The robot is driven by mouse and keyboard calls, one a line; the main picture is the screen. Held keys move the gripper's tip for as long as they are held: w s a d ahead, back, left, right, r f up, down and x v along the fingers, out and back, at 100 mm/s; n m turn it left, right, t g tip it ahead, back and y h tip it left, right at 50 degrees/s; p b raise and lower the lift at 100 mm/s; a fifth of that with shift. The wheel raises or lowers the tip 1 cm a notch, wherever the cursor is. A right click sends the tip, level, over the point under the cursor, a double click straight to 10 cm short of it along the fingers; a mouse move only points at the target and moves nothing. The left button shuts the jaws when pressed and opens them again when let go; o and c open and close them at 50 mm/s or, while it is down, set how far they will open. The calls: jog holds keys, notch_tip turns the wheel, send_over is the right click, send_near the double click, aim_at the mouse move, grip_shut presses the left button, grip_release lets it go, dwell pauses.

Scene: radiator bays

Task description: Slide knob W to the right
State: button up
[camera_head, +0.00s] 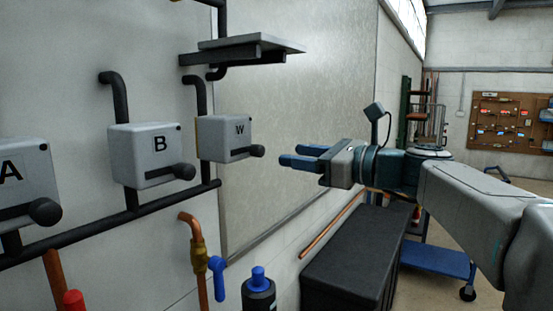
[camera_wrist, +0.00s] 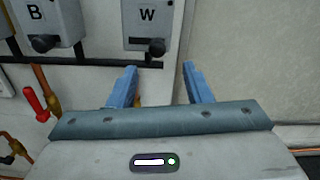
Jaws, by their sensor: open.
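Box W (camera_head: 224,138) is a light grey box with a black letter W, mounted on the wall at the right end of a row of boxes. Its dark round knob (camera_head: 257,151) sits at the right end of a slot low on the front. In the wrist view, knob W (camera_wrist: 157,48) shows below the letter, towards the right of the box. My gripper (camera_head: 290,155) has blue fingers, is open and empty, and is to the right of knob W, apart from it.
Boxes B (camera_head: 146,155) and A (camera_head: 22,182) hang to the left, with dark knobs. A dark shelf (camera_head: 245,48) juts out above W. A dark pipe runs below the boxes. A blue-handled valve (camera_head: 217,275) and black chest (camera_head: 350,262) are lower.

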jog(key=shift+v, duration=2.3)
jog(key=s+d+f+n+g+h, duration=0.15)
jog(key=s+f+n+h, duration=0.3)
jog(key=f, duration=0.65)
jog(key=s+f+n+g+h, duration=0.2)
jog(key=s+f+n+h, duration=0.25)
jog(key=f, duration=0.75)
jog(key=s+d+f+n+g+h, duration=0.1)
jog(key=s+d+f+n+h, duration=0.2)
jog(key=s+d+f+n, duration=0.2)
jog(key=s+d+f+n+g+h, duration=0.1)
jog(key=s+d+f+n+h, duration=0.2)
jog(key=f+n, duration=0.4)
notch_tip(320, 180, down, 2)
jog(key=shift+s+d+f+n+h, duration=0.1)
jog(key=shift+s+d+n+h, duration=0.3)
jog(key=shift+s+d, duration=0.6)
jog(key=shift+w, duration=0.1)
